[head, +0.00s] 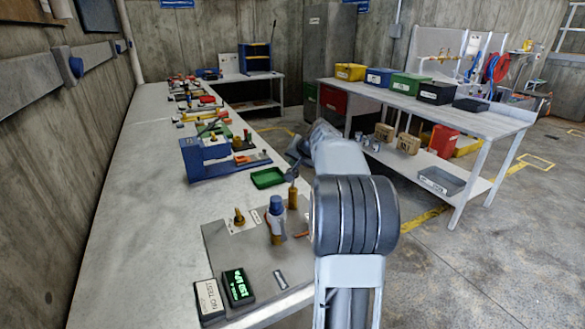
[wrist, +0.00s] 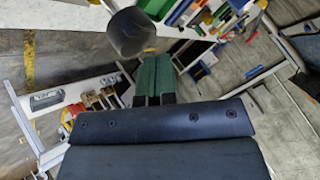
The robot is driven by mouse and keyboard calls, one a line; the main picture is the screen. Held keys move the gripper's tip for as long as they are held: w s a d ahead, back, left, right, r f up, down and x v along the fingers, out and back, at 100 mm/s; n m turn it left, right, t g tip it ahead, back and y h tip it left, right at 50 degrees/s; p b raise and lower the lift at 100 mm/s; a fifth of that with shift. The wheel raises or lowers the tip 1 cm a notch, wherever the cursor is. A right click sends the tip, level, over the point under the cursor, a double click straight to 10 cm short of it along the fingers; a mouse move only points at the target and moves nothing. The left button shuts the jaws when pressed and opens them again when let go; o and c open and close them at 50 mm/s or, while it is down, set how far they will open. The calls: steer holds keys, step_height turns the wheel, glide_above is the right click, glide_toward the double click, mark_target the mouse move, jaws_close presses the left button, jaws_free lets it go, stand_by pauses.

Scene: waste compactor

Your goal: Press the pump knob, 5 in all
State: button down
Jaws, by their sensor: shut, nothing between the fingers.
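The pump knob looks like the dark rounded cap (head: 290,177) on top of a brass post at the bench's front edge in the head view. In the wrist view a large dark round knob (wrist: 130,33) is just beyond and left of the fingertips. My gripper (wrist: 153,62) shows there as two green fingers, shut together and empty. The fingers look close to the knob, but I cannot tell whether they touch it. In the head view the gripper is small and mostly hidden by my arm. A display (head: 238,287) reads about 150 kPa.
A blue-capped bottle-like part (head: 276,220) and a brass knob (head: 239,217) stand on the grey plate (head: 230,254). A "NO TEST" box (head: 209,299) lies beside the display. A green tray (head: 268,178) and blue vise-like unit (head: 205,155) sit further back.

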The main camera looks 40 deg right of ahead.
steer(key=shift+r, duration=0.2)
step_height(320, 180, up, 5)
steer(key=p, duration=0.4)
stand_by(0.3)
stand_by(2.4)
steer(key=s+a+f+n+g+y, duration=0.1)
steer(key=s+a+f+n+g, duration=0.15)
steer(key=s+a, duration=0.75)
steer(key=s+a+f+n+g, duration=0.2)
steer(key=s+a+f+n, duration=0.25)
steer(key=a, duration=0.95)
steer(key=s+a+f+n, duration=0.1)
steer(key=s+a+f, duration=0.1)
steer(key=s, duration=0.3)
steer(key=s+a+f+n+g, duration=0.1)
steer(key=s+f, duration=0.1)
steer(key=s, duration=0.3)
steer(key=shift+s+a+f+n+h, duration=0.25)
steer(key=shift+a+f+n+h, duration=0.05)
steer(key=shift+a, duration=0.1)
